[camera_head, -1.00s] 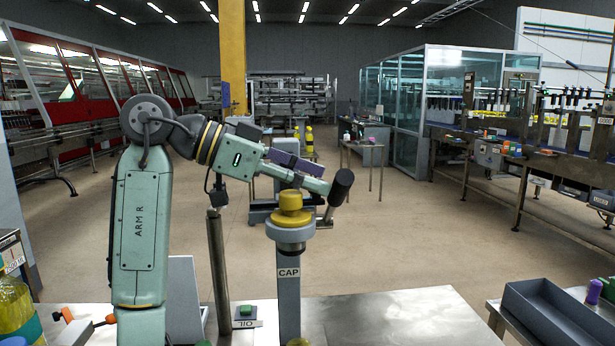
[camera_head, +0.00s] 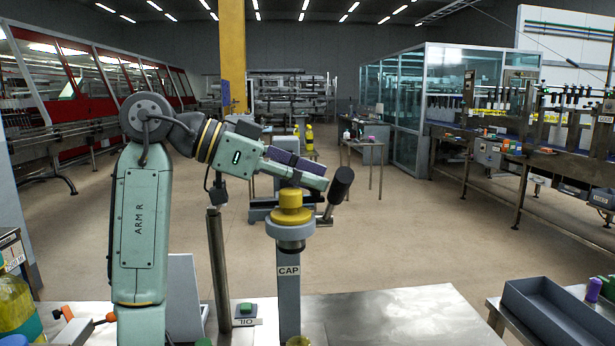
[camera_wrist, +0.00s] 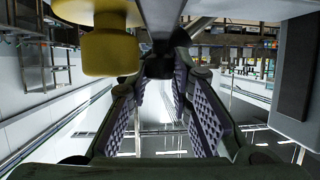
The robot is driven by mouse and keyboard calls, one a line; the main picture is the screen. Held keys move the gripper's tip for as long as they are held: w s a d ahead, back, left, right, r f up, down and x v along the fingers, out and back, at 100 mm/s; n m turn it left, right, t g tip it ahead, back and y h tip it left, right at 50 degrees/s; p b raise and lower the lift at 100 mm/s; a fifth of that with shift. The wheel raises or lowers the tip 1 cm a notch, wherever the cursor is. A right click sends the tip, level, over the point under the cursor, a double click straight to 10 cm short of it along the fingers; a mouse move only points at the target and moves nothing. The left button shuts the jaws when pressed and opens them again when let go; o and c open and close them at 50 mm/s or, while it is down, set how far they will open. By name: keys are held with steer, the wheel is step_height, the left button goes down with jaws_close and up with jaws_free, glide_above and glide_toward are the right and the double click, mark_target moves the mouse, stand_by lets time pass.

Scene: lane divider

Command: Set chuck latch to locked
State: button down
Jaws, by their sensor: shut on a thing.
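The chuck stand is a grey post with a CAP label (camera_head: 289,271) and a yellow cap (camera_head: 291,200) on top. The cap also shows at the upper left in the wrist view (camera_wrist: 110,53). The chuck latch, a lever with a black grip (camera_head: 341,186), leans up and right beside the head of the post. My gripper (camera_head: 322,182) reaches across behind the yellow cap, its end at the black grip. In the wrist view my purple-padded fingers (camera_wrist: 160,62) converge on a dark part, shut on the latch grip. The exact contact is partly hidden.
A metal table (camera_head: 400,315) lies below the post, its right part clear. A green button (camera_head: 246,309) beside an OIL label and a dark upright post (camera_head: 219,265) stand left of the chuck. A dark grey tray (camera_head: 550,312) is at the lower right.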

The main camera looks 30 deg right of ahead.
steer(key=shift+s+a+m+g, duration=0.15)
steer(key=shift+s+m+g, duration=0.2)
steer(key=shift+m+g, duration=0.3)
steer(key=c, duration=1.4)
jaws_free()
steer(key=shift+y, duration=0.3)
steer(key=shift+a, duration=0.1)
steer(key=v, duration=1.2)
